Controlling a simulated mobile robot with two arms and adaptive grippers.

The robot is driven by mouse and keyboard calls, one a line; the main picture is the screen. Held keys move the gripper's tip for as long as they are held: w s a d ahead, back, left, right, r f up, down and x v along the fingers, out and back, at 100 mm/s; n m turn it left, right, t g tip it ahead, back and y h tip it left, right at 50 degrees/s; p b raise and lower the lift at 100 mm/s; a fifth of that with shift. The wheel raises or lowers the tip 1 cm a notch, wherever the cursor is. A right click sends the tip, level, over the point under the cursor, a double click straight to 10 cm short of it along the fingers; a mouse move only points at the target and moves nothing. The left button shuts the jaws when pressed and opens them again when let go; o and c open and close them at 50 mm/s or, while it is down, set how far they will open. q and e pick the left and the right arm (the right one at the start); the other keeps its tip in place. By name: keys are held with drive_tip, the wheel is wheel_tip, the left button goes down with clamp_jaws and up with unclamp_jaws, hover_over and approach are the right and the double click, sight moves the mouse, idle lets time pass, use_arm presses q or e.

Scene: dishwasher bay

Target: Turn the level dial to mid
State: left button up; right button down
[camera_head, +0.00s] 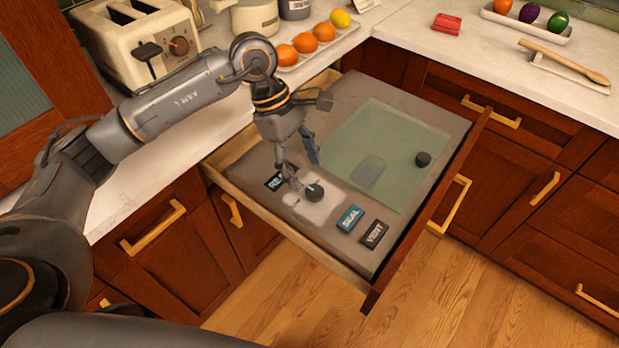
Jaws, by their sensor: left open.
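The dial is a small round black knob (315,193) with a light mark on top. It sits on a pale plate (323,209) on the grey panel of an appliance in the pulled-out drawer (370,297). My left gripper (305,172) comes down from above, open, with its fingers at the far left side of the knob. I cannot tell whether a finger touches it. The gripper partly covers a dark labelled button (280,177). A teal SEAL button (350,218) and a dark VENT button (374,234) lie to the right. My right gripper is out of view.
A toaster (135,40) and a tray of fruit (345,37) stand on the counter behind. A wooden spoon (565,62) lies at the right. The floor in front is clear.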

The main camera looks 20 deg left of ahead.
use_arm(q)
drive_tip(key=v, duration=0.7)
idle(0.3)
